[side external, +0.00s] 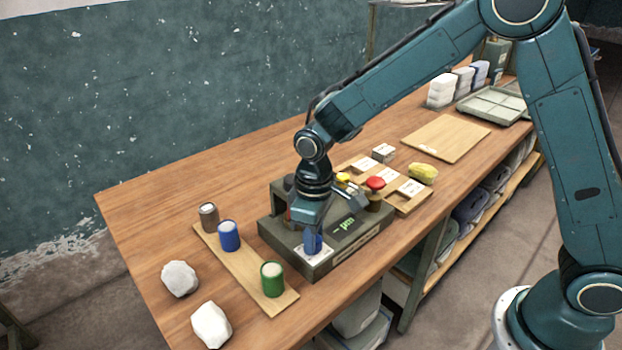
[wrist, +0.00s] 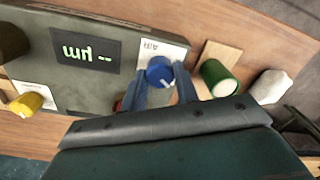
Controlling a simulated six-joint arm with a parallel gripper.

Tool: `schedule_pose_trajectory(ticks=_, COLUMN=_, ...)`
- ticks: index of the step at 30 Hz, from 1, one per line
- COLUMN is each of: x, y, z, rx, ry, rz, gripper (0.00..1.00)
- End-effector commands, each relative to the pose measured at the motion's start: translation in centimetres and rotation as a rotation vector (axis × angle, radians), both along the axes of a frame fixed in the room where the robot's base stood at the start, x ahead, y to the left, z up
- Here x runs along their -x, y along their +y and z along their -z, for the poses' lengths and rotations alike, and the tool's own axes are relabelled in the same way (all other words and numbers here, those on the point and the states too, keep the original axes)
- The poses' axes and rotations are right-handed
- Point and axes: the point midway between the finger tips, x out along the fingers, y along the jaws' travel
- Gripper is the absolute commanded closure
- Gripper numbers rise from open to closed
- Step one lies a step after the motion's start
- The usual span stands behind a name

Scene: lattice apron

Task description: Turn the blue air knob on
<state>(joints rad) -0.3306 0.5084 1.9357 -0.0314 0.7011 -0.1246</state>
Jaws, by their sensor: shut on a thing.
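The blue air knob (wrist: 160,71) sits on a white label marked AIR (wrist: 172,49) on the grey-green control box (side external: 290,258). It shows a pale pointer line on its face in the wrist view. My gripper (wrist: 160,88) is shut on the knob, with one finger on each side. In the side external view my gripper (side external: 310,238) reaches down over the front left corner of the box, and the blue knob (side external: 313,243) shows partly between its fingers. A dark display (wrist: 86,50) on the box shows green characters with dashes.
A yellow knob (wrist: 27,104) and a red button (side external: 375,184) are nearby. Green (side external: 272,279), blue (side external: 229,236) and brown (side external: 209,217) cylinders stand on a wooden strip left of the box. Two white lumps (side external: 180,279) lie farther left. A wooden board (side external: 446,138) lies at the back right.

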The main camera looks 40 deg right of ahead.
Motion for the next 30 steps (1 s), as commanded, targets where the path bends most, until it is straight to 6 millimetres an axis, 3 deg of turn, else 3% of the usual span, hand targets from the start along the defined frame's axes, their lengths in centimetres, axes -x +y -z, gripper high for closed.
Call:
schedule_pose_trajectory(ticks=18, x=-0.08, y=0.11, z=-0.11, rx=0.000, ry=-0.003, rz=-0.527, gripper=0.93)
schedule_pose_trajectory(ticks=30, x=-0.08, y=0.12, z=-0.12, rx=0.000, ry=-0.004, rz=-0.639, gripper=0.93)
